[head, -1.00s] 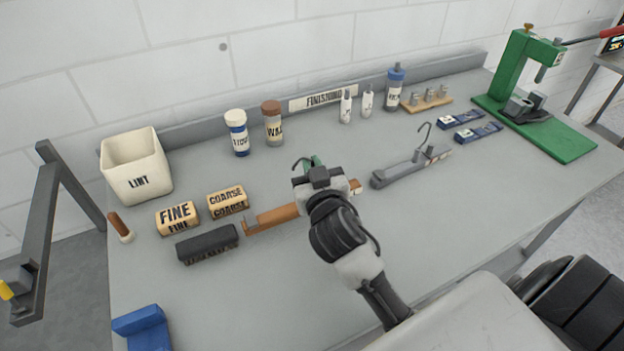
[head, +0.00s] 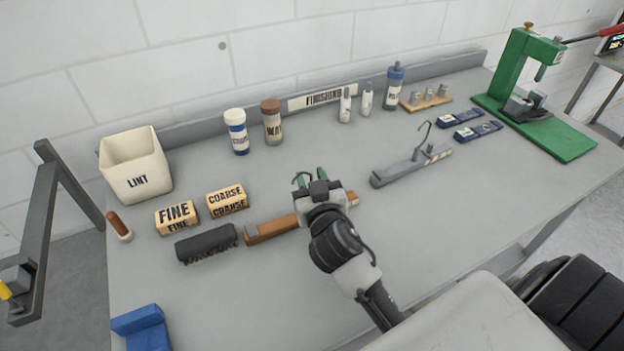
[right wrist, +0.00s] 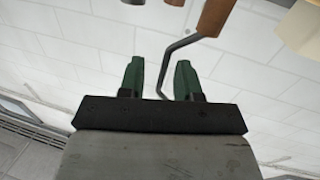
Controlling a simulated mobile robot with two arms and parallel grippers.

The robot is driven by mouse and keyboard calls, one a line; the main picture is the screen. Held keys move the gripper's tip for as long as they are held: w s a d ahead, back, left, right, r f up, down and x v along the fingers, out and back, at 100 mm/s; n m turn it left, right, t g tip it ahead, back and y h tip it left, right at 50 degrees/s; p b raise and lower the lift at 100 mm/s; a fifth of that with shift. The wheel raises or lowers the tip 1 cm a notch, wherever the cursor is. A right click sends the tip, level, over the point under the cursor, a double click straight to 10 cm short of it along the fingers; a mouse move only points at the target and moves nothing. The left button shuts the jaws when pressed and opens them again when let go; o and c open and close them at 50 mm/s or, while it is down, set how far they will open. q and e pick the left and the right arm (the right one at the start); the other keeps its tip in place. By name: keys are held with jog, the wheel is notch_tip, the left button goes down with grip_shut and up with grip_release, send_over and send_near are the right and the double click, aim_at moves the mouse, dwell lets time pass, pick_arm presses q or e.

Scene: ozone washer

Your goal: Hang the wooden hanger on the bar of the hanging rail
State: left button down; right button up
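The wooden hanger (head: 275,229) is a brown bar lying across the middle of the bench, partly hidden behind my right gripper (head: 322,177). Its thin metal hook (head: 298,178) rises beside the green fingers. In the right wrist view, the right gripper (right wrist: 159,80) has its fingers apart, with the hook wire (right wrist: 166,62) passing through the gap between them. Part of the brown wood (right wrist: 215,16) shows above. A dark metal frame (head: 42,225) stands left of the bench; I cannot tell whether it is the hanging rail. My left gripper is out of view.
A dark brush (head: 206,243) touches or nearly touches the hanger's left end. FINE (head: 176,217) and COARSE (head: 227,201) blocks and a LINT bin (head: 138,170) are behind it. A grey hooked bar (head: 405,167) lies to the right. The front bench is mostly clear.

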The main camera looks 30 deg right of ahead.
jog(key=shift+s+a+f, duration=0.1)
jog(key=shift+s+a, duration=0.05)
jog(key=shift+s, duration=0.25)
jog(key=b+v, duration=0.3)
jog(key=v, duration=0.8)
jog(key=shift+s, duration=0.1)
